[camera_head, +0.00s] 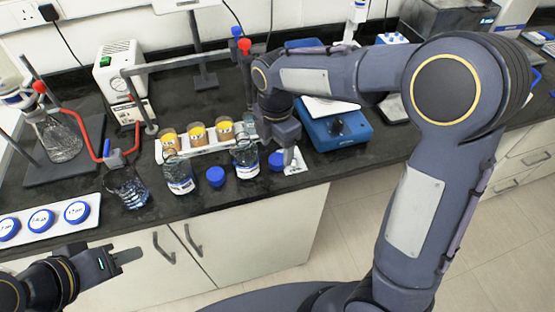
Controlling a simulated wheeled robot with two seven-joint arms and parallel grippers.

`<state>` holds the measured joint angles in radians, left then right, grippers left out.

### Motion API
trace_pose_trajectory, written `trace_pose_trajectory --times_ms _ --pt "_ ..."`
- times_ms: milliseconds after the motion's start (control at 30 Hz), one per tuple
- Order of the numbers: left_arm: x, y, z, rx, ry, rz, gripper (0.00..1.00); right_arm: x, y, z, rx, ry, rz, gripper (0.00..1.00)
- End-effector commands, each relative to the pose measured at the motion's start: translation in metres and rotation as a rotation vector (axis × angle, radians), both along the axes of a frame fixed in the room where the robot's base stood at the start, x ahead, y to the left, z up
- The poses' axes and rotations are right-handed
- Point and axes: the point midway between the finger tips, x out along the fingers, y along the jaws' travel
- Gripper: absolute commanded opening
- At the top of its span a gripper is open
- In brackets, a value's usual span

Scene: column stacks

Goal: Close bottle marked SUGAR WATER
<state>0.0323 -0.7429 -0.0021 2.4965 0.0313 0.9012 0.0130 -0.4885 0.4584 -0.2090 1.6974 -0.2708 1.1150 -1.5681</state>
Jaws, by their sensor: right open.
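Two clear glass bottles with white labels stand open near the bench's front edge: one on the left (180,174) and one on the right (245,160). Their labels are too small to read, so I cannot tell which is SUGAR WATER. One blue cap (215,176) lies on the bench between them. Another blue cap (277,161) sits right of the right bottle, below my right gripper (281,152). That gripper points down and is open; whether it touches the cap is unclear. My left gripper (128,256) is in front of the bench, away from the bottles; its jaw gap is not clear.
A white tray (60,232) with blue-lidded containers lies at left. A blue instrument (337,130) stands right of my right gripper.

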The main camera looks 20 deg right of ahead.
Motion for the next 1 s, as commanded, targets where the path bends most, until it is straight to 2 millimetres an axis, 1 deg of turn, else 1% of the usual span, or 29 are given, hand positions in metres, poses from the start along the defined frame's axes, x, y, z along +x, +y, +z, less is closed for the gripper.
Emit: trace_pose_trajectory --times_ms 267,367,500,633,733,1000 --pt "0.0 0.0 0.001 0.0 0.0 0.0 0.36 0.0 0.0 -0.002 0.0 0.001 0.0 0.65" --pt "0.0 0.0 0.004 0.0 0.0 0.0 0.36 0.002 0.0 -0.014 -0.002 0.004 0.001 0.65" --pt "0.0 0.0 0.007 0.0 0.0 0.0 0.36 0.006 -0.001 -0.036 -0.003 0.003 0.0 0.65" --pt "0.0 0.0 0.007 0.0 0.0 0.0 0.36 0.006 -0.001 -0.049 -0.001 0.003 0.0 0.65" --pt "0.0 0.0 0.007 0.0 0.0 0.0 0.36 0.007 -0.001 -0.052 0.0 -0.001 0.0 0.65" --pt "0.0 0.0 0.007 0.0 0.0 0.0 0.36 0.007 -0.001 -0.052 0.0 -0.001 0.0 0.65"
